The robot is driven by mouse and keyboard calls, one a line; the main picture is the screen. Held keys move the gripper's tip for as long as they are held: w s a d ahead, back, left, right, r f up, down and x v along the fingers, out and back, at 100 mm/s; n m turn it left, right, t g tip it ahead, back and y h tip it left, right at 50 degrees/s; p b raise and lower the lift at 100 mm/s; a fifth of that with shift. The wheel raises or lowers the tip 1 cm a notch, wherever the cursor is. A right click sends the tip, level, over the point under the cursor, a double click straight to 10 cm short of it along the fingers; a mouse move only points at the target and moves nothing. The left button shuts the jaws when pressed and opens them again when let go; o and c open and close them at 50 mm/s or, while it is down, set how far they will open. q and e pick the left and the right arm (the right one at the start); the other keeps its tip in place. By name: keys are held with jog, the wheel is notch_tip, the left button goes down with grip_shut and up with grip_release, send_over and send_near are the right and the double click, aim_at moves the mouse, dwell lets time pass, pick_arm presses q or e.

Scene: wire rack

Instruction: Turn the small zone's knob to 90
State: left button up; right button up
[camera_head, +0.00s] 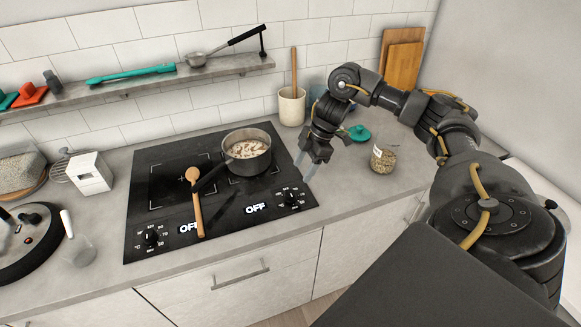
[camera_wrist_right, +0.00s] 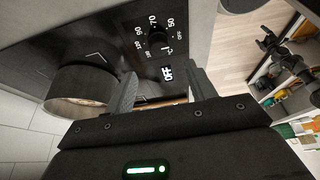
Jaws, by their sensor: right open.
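The black cooktop (camera_head: 225,213) has two front knobs, each beside a lit OFF display. The right knob (camera_head: 292,196) is on the side with the pot; the left knob (camera_head: 152,237) is near the front left corner. Which zone is the small one I cannot tell for certain. My right gripper (camera_head: 305,167) is open and empty, above the cooktop's right edge, behind and above the right knob. In the wrist view, a knob (camera_wrist_right: 158,43) with printed numbers and an OFF display (camera_wrist_right: 167,73) lie beyond the open fingers (camera_wrist_right: 165,90), apart from them.
A pot (camera_head: 247,160) with food stands on the right back zone, its handle toward the front left. A wooden spoon (camera_head: 196,200) lies across the cooktop. A glass jar (camera_head: 383,158) and teal lid (camera_head: 359,133) stand right of the gripper. A dark arm-like shape (camera_wrist_right: 285,55) shows in the wrist view.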

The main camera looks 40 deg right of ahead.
aim_at(290, 192)
jog(key=p+x, duration=0.1)
jog(key=x, duration=0.7)
jog(key=shift+w+a+f+p, duration=0.1)
jog(key=shift+a+f+p, duration=0.1)
jog(key=shift+p, duration=0.2)
jog(key=shift+w+a+f, duration=0.1)
jog(key=shift+f, duration=0.45)
pick_arm(q)
jog(key=shift+w+r, duration=0.7)
jog(key=shift+r, duration=0.2)
pick_arm(e)
jog(key=c, duration=1)
pick_arm(q)
jog(key=shift+s, duration=0.1)
pick_arm(e)
jog(key=shift+o, duration=0.2)
pick_arm(q)
jog(key=shift+f, duration=0.15)
